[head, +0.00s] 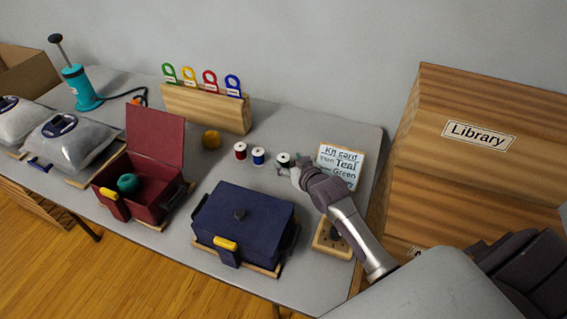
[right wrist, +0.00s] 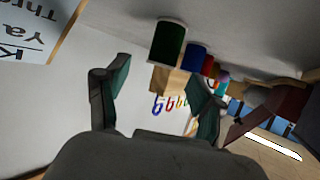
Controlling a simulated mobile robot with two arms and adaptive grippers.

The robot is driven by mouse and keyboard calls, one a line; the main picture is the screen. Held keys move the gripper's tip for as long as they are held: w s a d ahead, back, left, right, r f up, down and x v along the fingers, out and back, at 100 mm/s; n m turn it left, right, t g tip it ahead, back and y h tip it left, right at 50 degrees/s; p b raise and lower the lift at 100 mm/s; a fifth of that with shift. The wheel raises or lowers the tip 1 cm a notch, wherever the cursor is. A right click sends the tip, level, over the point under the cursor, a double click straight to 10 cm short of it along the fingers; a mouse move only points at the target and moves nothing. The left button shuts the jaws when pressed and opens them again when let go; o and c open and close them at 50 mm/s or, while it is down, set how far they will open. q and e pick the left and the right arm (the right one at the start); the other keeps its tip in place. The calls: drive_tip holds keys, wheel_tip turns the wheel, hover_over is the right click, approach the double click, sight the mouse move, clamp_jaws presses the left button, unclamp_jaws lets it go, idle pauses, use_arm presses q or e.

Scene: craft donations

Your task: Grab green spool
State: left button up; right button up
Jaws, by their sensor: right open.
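The green spool (head: 283,159) stands upright on the grey table, at the right end of a row with a blue spool (head: 258,156) and a red spool (head: 240,150). My right gripper (head: 290,171) is open and empty just to the right of the green spool. In the right wrist view, which looks upside down, the green spool (right wrist: 167,42) shows beyond the open fingers of my right gripper (right wrist: 158,75), and no contact shows. The blue spool (right wrist: 194,62) is close behind it. My left gripper is not in view.
A kit card (head: 340,160) stands right of my right gripper. A closed navy box (head: 242,220) is in front of the spools. An open red box (head: 153,140) is farther left.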

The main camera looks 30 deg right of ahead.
sight(285, 160)
drive_tip(key=x, duration=0.4)
drive_tip(key=shift+w+a+f, duration=0.1)
drive_tip(key=shift+w+f, duration=0.1)
drive_tip(key=shift+f, duration=0.15)
drive_tip(key=c, duration=1)
drive_tip(key=shift+c, duration=0.2)
drive_tip(key=shift+r, duration=0.1)
